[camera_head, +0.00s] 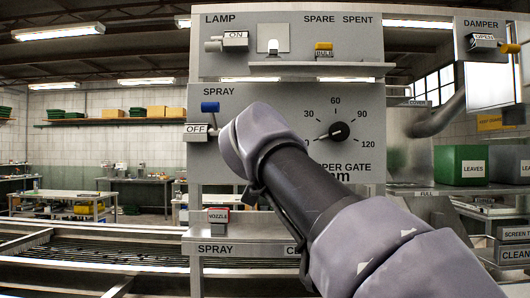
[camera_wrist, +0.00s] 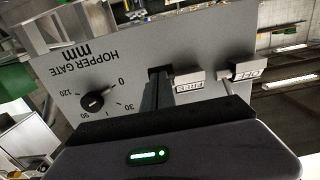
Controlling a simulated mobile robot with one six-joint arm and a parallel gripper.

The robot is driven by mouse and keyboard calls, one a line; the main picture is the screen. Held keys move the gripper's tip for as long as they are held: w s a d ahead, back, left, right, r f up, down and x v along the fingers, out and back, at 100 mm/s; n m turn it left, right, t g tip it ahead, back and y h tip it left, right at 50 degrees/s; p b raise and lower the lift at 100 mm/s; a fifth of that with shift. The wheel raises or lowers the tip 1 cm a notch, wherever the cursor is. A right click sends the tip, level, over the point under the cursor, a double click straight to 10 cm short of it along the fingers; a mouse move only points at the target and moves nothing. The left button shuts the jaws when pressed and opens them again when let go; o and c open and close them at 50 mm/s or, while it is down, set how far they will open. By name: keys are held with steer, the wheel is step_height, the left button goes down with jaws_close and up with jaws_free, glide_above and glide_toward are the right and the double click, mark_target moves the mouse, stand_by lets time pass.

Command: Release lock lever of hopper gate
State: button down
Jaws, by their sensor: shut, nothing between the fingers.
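The hopper gate dial (camera_head: 338,131) is on the grey panel, its pointer near the 0 end. It shows upside down in the wrist view (camera_wrist: 95,101). In the wrist view my gripper (camera_wrist: 160,76) is shut and empty, its dark fingers at the panel between the dial and a small white label plate (camera_wrist: 189,84). The plate is upside down and seems to read FREE. I cannot make out the lock lever apart from the dark fingers, nor whether they touch it. In the head view my arm hides the gripper and this part of the panel.
A ledge with a red-topped nozzle box (camera_head: 218,215) is below. The lamp panel (camera_head: 294,45) is above.

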steer(key=shift+w+f+b, duration=0.1)
steer(key=shift+f+b, duration=0.2)
steer(key=shift+f, duration=0.15)
stand_by(0.4)
